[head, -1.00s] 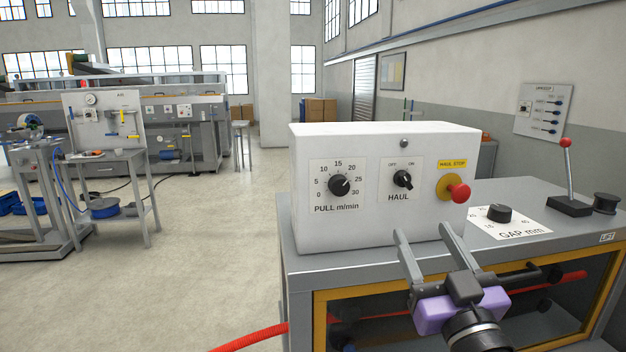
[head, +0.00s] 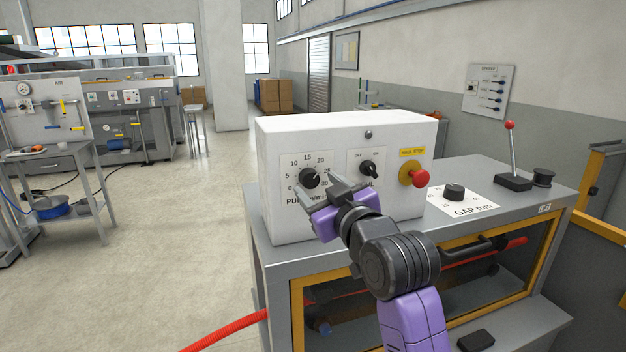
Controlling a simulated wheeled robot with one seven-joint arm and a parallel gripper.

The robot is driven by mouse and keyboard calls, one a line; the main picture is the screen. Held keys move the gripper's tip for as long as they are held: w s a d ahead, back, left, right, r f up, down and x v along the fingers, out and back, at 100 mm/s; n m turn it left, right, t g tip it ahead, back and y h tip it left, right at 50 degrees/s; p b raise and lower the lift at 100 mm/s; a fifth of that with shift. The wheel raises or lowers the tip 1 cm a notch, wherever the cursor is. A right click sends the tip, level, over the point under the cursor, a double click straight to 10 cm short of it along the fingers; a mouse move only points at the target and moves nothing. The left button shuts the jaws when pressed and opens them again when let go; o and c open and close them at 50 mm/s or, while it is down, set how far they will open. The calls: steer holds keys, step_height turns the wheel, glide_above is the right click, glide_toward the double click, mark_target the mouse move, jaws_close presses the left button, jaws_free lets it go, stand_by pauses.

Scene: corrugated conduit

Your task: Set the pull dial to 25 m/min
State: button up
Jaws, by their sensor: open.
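The pull dial (head: 309,178) is a black knob on the left of the white control box (head: 345,128), with a scale from 0 to 30 around it. Its pale mark seems to point to the upper right, towards the 20 to 25 side; the exact reading is too small to tell. My gripper (head: 319,188) is open and empty, its grey fingers just below and right of the dial. I cannot tell whether they touch the box. The gripper hides part of the "PULL m/min" label and the lower right of the scale.
The haul switch (head: 369,169) and red haul stop button (head: 420,179) are right of the dial, close to my gripper. The gap knob (head: 454,192) and red-tipped lever (head: 511,150) stand on the grey machine top (head: 480,176). Open floor lies left.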

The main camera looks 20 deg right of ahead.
mark_target(310, 179)
steer(key=shift+w, duration=1.4)
steer(key=shift+c, duration=0.2)
jaws_close()
steer(key=m+p, duration=0.1)
steer(key=m, duration=0.2)
steer(key=shift+m, duration=2.4)
